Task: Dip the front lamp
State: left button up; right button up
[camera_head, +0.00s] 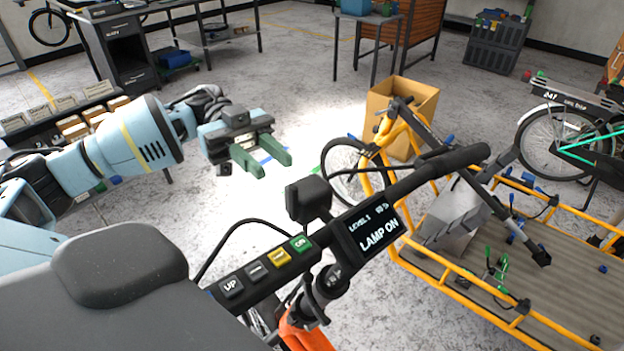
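The black handlebar (425,172) runs across the near middle. Its display (370,235) reads "LEVEL 1" and "LAMP ON". A button pad left of the display has a dark "UP" button (232,287), a second dark button (256,270), a yellow button (279,257) and a green button (301,244); the smaller labels are hard to read. A black box, seemingly the front lamp (310,198), sits beyond the pad. My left gripper (270,168) has green fingers spread apart, empty, beyond and left of the lamp box, touching nothing. My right gripper is not in view.
A bright light patch (300,118) lies on the floor ahead. A yellow cargo bike bed (470,290) with loose parts is at the right. A cardboard box (412,100) stands behind. A rack of small boxes (72,118) is at the left, near my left arm.

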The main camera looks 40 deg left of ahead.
aim_at(290, 188)
pick_arm(q)
jog(key=shift+s+d+r, duration=0.15)
jog(key=shift+s+d, duration=0.55)
jog(key=shift+s, duration=0.15)
jog(key=x, duration=0.4)
jog(key=shift+d, duration=1.1)
jog(key=shift+c, duration=0.3)
grip_shut()
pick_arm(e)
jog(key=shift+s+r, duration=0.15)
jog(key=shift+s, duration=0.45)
